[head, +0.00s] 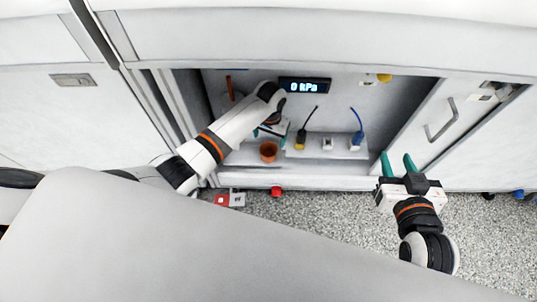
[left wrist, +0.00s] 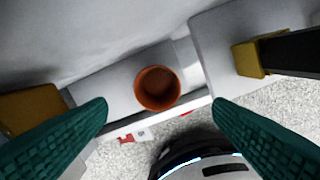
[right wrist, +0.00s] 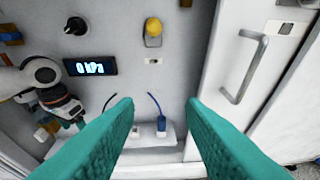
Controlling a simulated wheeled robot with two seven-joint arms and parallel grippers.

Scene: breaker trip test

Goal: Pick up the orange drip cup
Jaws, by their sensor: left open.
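The orange drip cup (head: 268,151) stands upright on the shelf of the recessed cabinet in the head view. In the left wrist view the cup (left wrist: 158,88) is seen from above, looks empty, and lies between the two spread fingers without being touched. My left gripper (head: 268,130) reaches into the recess just above and behind the cup; its green fingers are open and partly hidden by the arm. My right gripper (head: 398,165) is open and empty, in front of the right side of the recess, well away from the cup.
A display (head: 304,85) reading "0 kPa" is on the back wall. A yellow-based probe (head: 300,140), a small white block (head: 327,144) and a blue-cabled plug (head: 356,140) stand right of the cup. A door with a handle (head: 441,120) is at right. A red item (head: 276,191) lies below.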

